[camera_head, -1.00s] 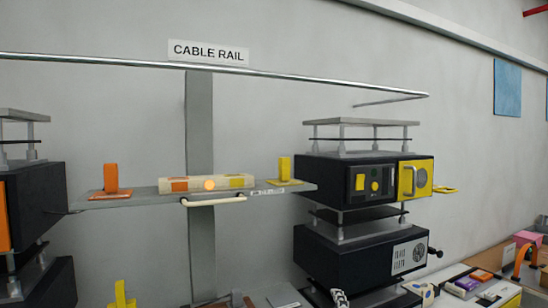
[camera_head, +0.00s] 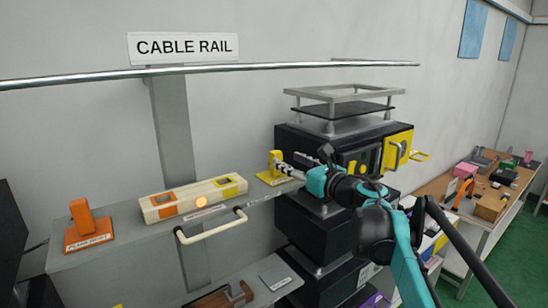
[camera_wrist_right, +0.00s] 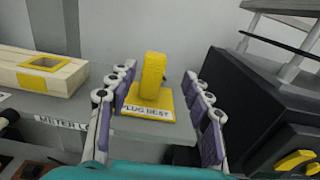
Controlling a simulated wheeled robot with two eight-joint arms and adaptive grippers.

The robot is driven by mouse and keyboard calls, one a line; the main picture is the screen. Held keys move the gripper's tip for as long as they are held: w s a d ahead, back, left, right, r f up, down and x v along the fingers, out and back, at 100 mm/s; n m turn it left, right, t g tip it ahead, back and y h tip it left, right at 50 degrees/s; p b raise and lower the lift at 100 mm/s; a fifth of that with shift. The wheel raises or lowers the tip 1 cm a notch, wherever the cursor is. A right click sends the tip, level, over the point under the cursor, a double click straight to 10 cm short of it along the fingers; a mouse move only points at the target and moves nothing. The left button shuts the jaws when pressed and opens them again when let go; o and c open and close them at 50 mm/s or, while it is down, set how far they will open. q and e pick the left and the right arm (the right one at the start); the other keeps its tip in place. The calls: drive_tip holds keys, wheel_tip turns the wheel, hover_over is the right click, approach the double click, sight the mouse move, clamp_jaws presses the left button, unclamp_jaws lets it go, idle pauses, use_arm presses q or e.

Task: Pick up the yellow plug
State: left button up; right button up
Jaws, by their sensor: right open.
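The yellow plug (camera_head: 276,161) stands upright on a yellow plug rest at the right end of the grey shelf. In the right wrist view the plug (camera_wrist_right: 153,75) is near the middle, on its labelled yellow rest (camera_wrist_right: 150,107). My right gripper (camera_head: 293,165) comes to it from the right in the head view. In the wrist view its open fingers (camera_wrist_right: 157,78) appear on either side of the plug, with a visible gap on both sides. Nothing is held. My left gripper is not in view.
A cream block (camera_head: 192,197) with orange and yellow sockets and an orange plug (camera_head: 88,220) on its rest share the shelf (camera_head: 130,240). A black instrument box (camera_head: 300,143) stands close right of the plug. A metal cable rail (camera_head: 250,67) runs above.

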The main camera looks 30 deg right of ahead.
sight(277, 176)
drive_tip(key=w, duration=0.1)
drive_tip(key=w+a+p, duration=0.1)
drive_tip(key=w, duration=0.3)
drive_tip(key=shift+w+a+f, duration=0.15)
drive_tip(key=shift+w+f, duration=0.05)
drive_tip(key=shift+f, duration=0.05)
drive_tip(key=shift+w+f, duration=0.1)
drive_tip(key=shift+w, duration=0.25)
drive_tip(key=shift+s, duration=0.1)
clamp_jaws()
